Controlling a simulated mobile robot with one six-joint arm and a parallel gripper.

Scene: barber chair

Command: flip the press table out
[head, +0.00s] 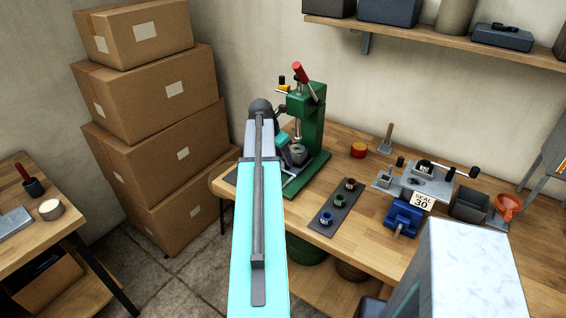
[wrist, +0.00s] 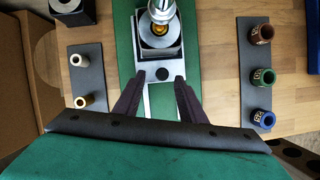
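The green press (head: 309,118) with its red-handled lever (head: 303,72) stands at the back left of the bench. Its grey press table (head: 298,153) is small and partly hidden in the head view. The wrist view shows the table's pale metal plate (wrist: 162,95) with a dark round spot, below the silver ram (wrist: 160,12). My gripper (wrist: 160,76) is open, with its two dark fingers apart on either side of the plate's near part. I cannot tell whether they touch it.
A dark strip with brown, green and blue rings (head: 341,206) lies right of the press. A strip with two small pins (wrist: 87,78) lies left of it. A blue clamp (head: 403,217) and a grey fixture (head: 420,178) stand farther right. Stacked boxes (head: 155,130) rise at left.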

